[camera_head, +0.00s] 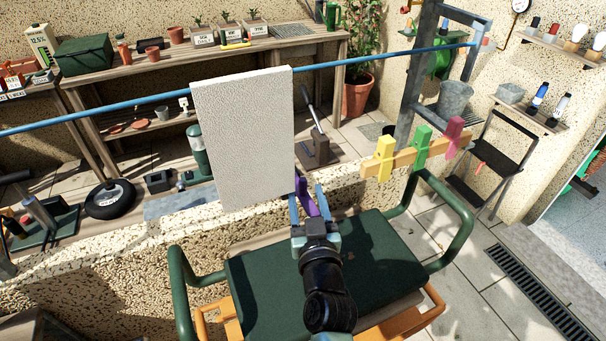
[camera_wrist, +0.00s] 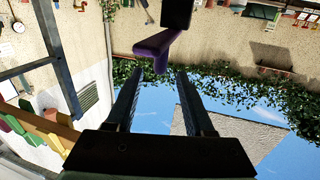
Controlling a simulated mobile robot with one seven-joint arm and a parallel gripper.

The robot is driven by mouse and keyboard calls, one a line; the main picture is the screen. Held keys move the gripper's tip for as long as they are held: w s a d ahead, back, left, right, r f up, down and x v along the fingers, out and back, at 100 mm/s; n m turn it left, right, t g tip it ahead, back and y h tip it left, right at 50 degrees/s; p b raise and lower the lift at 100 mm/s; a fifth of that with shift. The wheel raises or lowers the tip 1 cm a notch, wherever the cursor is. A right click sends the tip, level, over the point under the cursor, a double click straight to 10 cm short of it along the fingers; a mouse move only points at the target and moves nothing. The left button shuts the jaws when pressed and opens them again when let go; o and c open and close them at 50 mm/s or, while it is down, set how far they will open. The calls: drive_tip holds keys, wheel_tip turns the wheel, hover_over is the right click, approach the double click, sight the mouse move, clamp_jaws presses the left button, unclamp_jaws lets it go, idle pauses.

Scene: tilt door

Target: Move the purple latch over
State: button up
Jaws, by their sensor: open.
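A purple latch (camera_head: 306,197) sits at the lower right corner of an upright pale panel (camera_head: 243,135). My gripper (camera_head: 307,203) is open around or just short of this latch in the head view. In the wrist view the purple latch (camera_wrist: 158,46) lies beyond the fingertips of my open gripper (camera_wrist: 156,75), roughly in line with the gap between them. I cannot tell whether the fingers touch it. The dark piece above the latch (camera_wrist: 177,12) is cut off by the frame edge. A pinkish-purple piece (camera_head: 454,131) also stands on the wooden bar at right.
A yellow piece (camera_head: 384,150) and a green piece (camera_head: 422,141) share the wooden bar (camera_head: 403,158). A blue rod (camera_head: 400,53) runs across behind the panel. A speckled low wall (camera_head: 110,248) and a green-framed chair (camera_head: 455,215) lie close to my arm.

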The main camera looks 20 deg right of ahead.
sight(303, 185)
drive_tip(key=shift+p+x, duration=0.45)
drive_tip(key=shift+x, duration=1.75)
clamp_jaws()
